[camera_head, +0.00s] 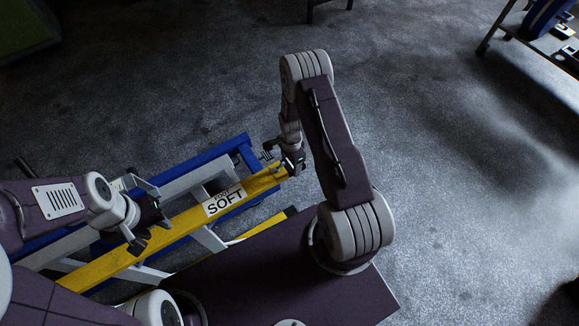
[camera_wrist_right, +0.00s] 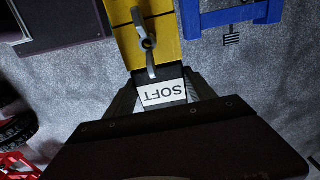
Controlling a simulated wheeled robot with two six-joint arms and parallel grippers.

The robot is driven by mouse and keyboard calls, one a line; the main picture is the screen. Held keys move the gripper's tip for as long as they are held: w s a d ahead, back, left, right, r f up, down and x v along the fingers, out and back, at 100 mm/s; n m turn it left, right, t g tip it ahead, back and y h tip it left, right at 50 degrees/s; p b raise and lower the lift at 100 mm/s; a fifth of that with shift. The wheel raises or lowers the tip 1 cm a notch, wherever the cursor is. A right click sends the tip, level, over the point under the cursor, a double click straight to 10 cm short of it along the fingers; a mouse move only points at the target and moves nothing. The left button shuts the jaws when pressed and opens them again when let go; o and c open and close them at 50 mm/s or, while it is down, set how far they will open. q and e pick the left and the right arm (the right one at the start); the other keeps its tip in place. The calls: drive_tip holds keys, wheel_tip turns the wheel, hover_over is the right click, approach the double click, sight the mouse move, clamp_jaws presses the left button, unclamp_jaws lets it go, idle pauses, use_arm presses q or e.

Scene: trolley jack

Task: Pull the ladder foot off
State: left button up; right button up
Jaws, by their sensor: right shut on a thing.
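A ladder lies on its side, with a yellow rail (camera_head: 180,222) towards me and a white label reading SOFT on it. My right gripper (camera_head: 293,166) is at the right end of this rail. In the right wrist view, the dark ladder foot (camera_wrist_right: 164,92) with a white SOFT label sits between the fingers, which are shut on it. The yellow rail's end (camera_wrist_right: 150,45) is just beyond, with a grey hook-like part in front. My left gripper (camera_head: 146,228) is by the yellow rail further left, its jaws apart; whether they touch the rail I cannot tell.
A blue frame (camera_head: 235,142) lies behind the yellow rail; it also shows in the right wrist view (camera_wrist_right: 235,14). A cart (camera_head: 545,40) stands at the top right. The grey floor right of the right arm is clear.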

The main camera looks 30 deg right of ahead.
drive_tip(key=d, duration=0.6)
drive_tip(key=shift+w+d+b, duration=0.2)
drive_tip(key=shift+w+b, duration=0.1)
drive_tip(key=shift+b, duration=0.05)
idle(0.5)
drive_tip(key=d+r, duration=0.1)
drive_tip(key=d+r+p, duration=0.1)
drive_tip(key=d, duration=0.1)
drive_tip(key=shift+w, duration=0.1)
idle(0.5)
